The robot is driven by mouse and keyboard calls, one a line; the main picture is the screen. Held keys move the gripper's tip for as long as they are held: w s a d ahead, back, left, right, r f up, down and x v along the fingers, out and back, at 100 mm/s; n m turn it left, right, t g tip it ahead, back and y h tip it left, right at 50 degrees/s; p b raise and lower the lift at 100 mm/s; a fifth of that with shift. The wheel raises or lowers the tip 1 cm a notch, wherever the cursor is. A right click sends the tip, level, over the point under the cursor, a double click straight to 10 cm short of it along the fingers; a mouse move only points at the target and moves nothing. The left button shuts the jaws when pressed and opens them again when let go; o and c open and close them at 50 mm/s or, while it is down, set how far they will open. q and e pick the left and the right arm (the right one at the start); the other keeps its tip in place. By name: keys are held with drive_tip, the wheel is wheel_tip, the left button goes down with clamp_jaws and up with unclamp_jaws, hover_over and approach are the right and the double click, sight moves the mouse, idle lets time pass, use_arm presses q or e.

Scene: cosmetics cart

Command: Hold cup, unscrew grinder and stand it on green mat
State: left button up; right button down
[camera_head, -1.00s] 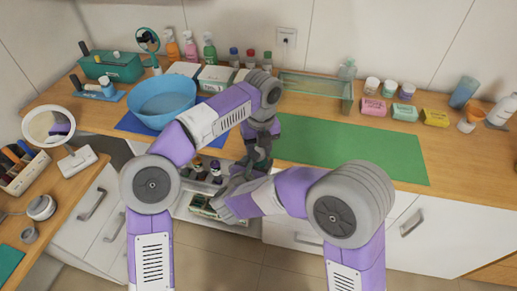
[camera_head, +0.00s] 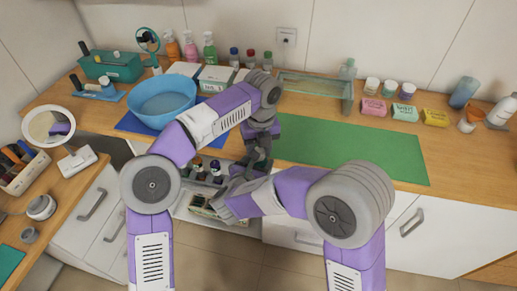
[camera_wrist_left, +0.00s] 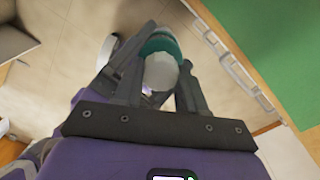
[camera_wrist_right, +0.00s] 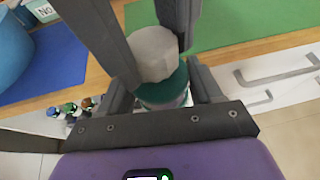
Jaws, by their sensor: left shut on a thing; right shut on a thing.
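My left gripper (camera_head: 259,160) comes down from above and is shut on the pale grey part, seemingly the grinder (camera_wrist_right: 155,52). My right gripper (camera_head: 245,178) comes in from below right and is shut on the teal part, seemingly the cup (camera_wrist_right: 163,88). The two parts touch end to end; I cannot tell how far they are screwed together. In the left wrist view the grinder (camera_wrist_left: 160,72) lies between the fingers, with the teal cup (camera_wrist_left: 160,45) beyond it. In the head view my grippers hide both parts. The green mat (camera_head: 350,148) lies bare on the counter.
A blue bowl (camera_head: 163,98) stands on a blue mat left of my arms. Below my grippers, an open drawer (camera_head: 232,222) holds several small bottles (camera_head: 215,166). Soaps and jars stand at the back right, and a glass box (camera_head: 315,88) stands behind the green mat.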

use_arm(q)
drive_tip(key=o, duration=1.2)
drive_tip(key=shift+c, duration=0.2)
drive_tip(key=shift+r, duration=0.1)
